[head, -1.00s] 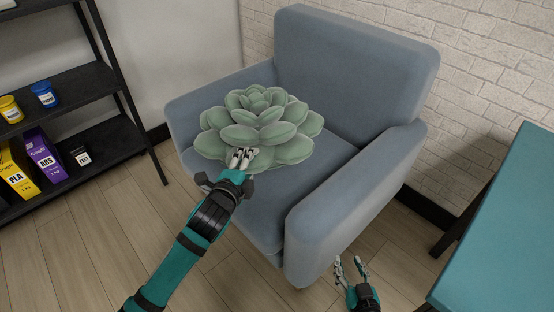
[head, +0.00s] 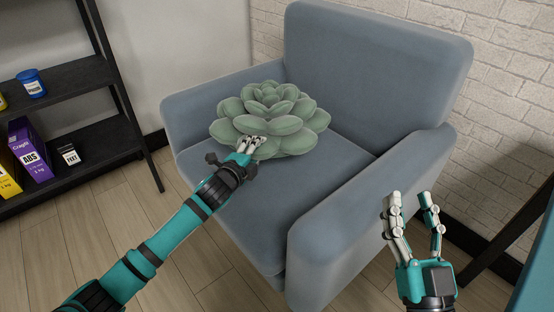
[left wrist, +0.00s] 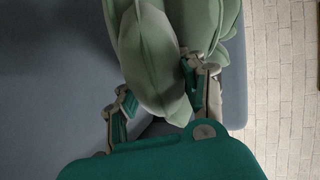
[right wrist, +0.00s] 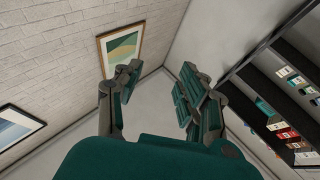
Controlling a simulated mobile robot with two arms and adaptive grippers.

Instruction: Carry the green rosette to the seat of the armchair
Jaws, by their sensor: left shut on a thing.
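The green rosette (head: 270,115), a cushion shaped like a succulent, is over the left part of the armchair's seat (head: 300,185). I cannot tell whether it rests on the seat or is held just above it. My left gripper (head: 250,143) is shut on a front petal of the rosette. In the left wrist view a pale green petal (left wrist: 150,60) lies between the fingers (left wrist: 160,95). The blue-grey armchair (head: 375,60) stands against the brick wall. My right gripper (head: 412,212) is open and empty, in front of the chair's right arm. The rosette hides part of the seat.
A black shelf (head: 85,90) with a blue jar (head: 31,82) and a purple box (head: 28,150) stands at the left. A teal table (head: 537,255) is at the right edge. The seat's front part is bare.

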